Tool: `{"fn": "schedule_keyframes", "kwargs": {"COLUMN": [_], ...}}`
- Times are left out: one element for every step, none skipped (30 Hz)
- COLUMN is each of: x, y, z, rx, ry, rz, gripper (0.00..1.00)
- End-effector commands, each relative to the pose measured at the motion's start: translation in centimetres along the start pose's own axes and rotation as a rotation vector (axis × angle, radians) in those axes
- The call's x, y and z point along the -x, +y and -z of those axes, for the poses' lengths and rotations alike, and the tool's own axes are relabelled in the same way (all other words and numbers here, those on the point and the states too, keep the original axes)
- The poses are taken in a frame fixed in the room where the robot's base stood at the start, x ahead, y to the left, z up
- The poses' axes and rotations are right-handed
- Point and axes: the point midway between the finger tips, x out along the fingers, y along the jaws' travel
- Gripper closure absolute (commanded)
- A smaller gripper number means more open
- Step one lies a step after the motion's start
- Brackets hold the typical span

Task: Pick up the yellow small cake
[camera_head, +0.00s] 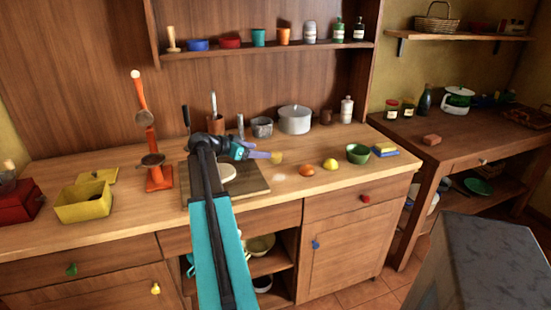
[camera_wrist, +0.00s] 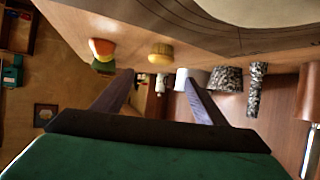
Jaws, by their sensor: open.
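The yellow small cake (camera_head: 277,157) stands on the wooden counter just right of my gripper's tip in the head view. In the wrist view, which looks upside down, the yellow cake (camera_wrist: 160,52) appears beyond the fingertips, between their lines and a little above them in the picture. My gripper (camera_head: 262,154) points right along the counter, low over it. Its two purple fingers (camera_wrist: 157,78) are spread open with nothing between them. In the head view the fingertips overlap the cake's left edge, so the exact gap cannot be told.
An orange fruit (camera_head: 307,170), a yellow fruit (camera_head: 330,164) and a green bowl (camera_head: 358,153) stand to the right of the cake. A grey pot (camera_head: 295,120) stands behind it. A board (camera_head: 253,184) with a pale round item lies beneath my arm.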

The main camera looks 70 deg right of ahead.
Motion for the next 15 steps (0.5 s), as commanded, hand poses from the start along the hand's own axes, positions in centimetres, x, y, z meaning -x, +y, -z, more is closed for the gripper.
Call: {"fn": "schedule_keyframes", "kwargs": {"x": [-0.9,-1.3,-1.8,-2.2,-2.6,-3.0,-3.3,-3.5,-3.8,-3.9,-4.0,-4.1,-4.1,-4.1,-4.1], "y": [0.0,0.0,0.0,0.0,0.0,0.0,0.0,0.0,0.0,0.0,0.0,0.0,0.0,0.0,0.0], "z": [0.1,0.1,0.1,0.1,0.1,0.1,0.1,0.0,0.0,0.0,0.0,0.0,0.0,0.0,0.0], "rx": [0.000,0.001,0.000,0.000,0.000,0.000,0.000,0.000,0.000,0.000,0.000,0.000,0.000,0.000,-0.001], "ry": [-0.001,-0.001,-0.001,-0.001,-0.001,-0.001,-0.001,-0.001,-0.001,-0.001,-0.001,0.000,0.000,0.000,0.000], "rz": [-0.003,-0.003,-0.002,-0.002,-0.002,-0.002,-0.002,-0.002,-0.001,-0.001,-0.001,0.000,0.000,0.000,0.000], "gripper": [0.34,0.34,0.34,0.34,0.34,0.34,0.34,0.34,0.34,0.34,0.34,0.34,0.34,0.34,0.34]}}
